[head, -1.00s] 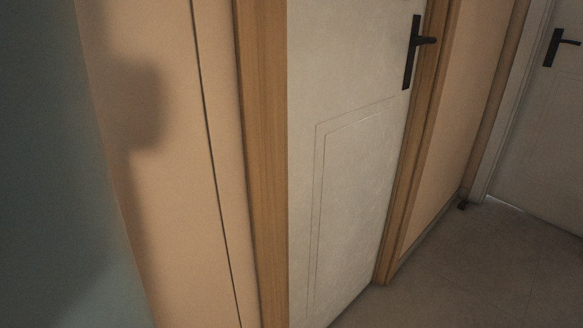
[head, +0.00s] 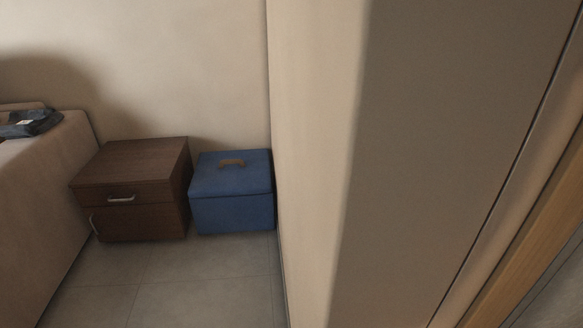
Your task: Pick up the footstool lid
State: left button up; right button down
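A blue box-shaped footstool (head: 234,213) stands on the floor in the head view, left of the middle, close to the back wall. Its blue lid (head: 245,183) lies on top and looks closed. A tan handle (head: 232,162) sits on the lid. The footstool is some distance away. Neither of my grippers shows in the head view.
A dark brown nightstand (head: 140,165) stands just left of the footstool. A beige bed or sofa (head: 40,190) with dark folded cloth (head: 32,123) is at far left. A wall corner (head: 330,160) juts out close on the right. Tiled floor (head: 190,290) in front is clear.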

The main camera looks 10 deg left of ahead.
aim_at(238, 172)
jog(key=u, duration=0.85)
jog(key=i+j, duration=0.1)
jog(key=j, duration=0.2)
jog(key=i+j, duration=0.1)
jog(key=j, duration=0.2)
jog(key=i+j, duration=0.15)
jog(key=j, duration=0.15)
jog(key=i+j, duration=0.4)
jog(key=i+j+u, duration=0.15)
jog(key=i+j, duration=0.3)
jog(key=i, duration=0.2)
